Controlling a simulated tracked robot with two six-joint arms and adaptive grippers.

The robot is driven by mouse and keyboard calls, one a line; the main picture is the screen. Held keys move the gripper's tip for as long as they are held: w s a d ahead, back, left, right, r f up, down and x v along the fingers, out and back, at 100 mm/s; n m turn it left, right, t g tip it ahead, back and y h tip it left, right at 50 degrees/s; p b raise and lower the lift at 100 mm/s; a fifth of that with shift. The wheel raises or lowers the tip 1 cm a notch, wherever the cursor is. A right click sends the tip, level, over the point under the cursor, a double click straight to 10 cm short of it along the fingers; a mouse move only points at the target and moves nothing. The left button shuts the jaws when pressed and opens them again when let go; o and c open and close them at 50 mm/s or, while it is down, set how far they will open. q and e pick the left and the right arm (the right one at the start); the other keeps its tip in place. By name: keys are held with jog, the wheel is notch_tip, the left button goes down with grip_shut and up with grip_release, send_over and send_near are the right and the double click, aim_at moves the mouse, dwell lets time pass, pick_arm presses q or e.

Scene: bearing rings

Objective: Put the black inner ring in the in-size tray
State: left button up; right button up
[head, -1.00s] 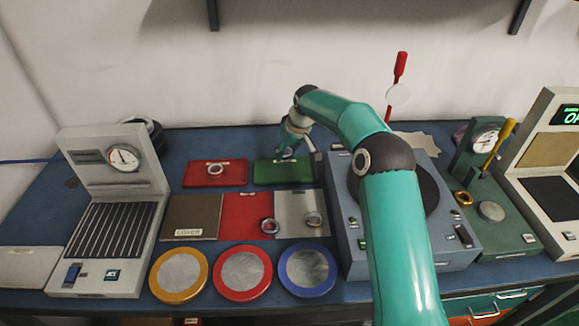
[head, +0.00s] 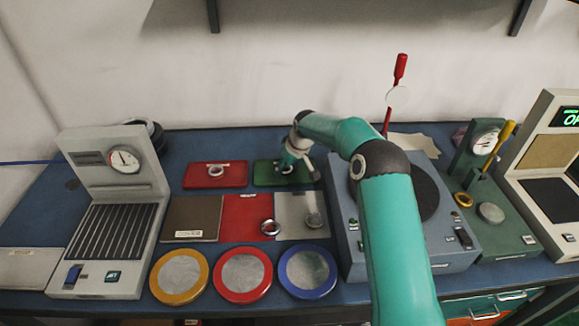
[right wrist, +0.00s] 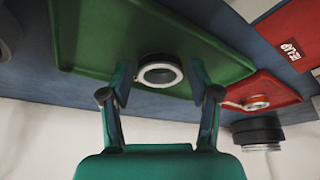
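A ring (right wrist: 160,72) with a dark body and a bright rim lies on the green tray (right wrist: 100,40) in the right wrist view. The green tray (head: 262,180) stands at the back middle of the bench in the head view; its label is too small to read. My right gripper (right wrist: 161,88) is open, its two fingers apart on either side of the ring with gaps showing. In the head view my right gripper (head: 287,164) is low over the green tray and partly hides the ring. My left gripper is not in view.
A red tray (head: 198,181) with a ring (head: 215,170) is left of the green one. In front are a brown panel, a red panel (head: 240,210) with a ring (head: 270,227), and a grey panel (head: 290,205). A turntable machine (head: 350,255) stands to the right.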

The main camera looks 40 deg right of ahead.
jog(key=shift+o, duration=0.4)
jog(key=shift+r, duration=0.2)
jog(key=shift+s+r, duration=0.15)
jog(key=shift+r, duration=0.2)
jog(key=b+v, duration=0.1)
jog(key=v, duration=1)
jog(key=shift+s, duration=0.1)
jog(key=shift+f, duration=0.1)
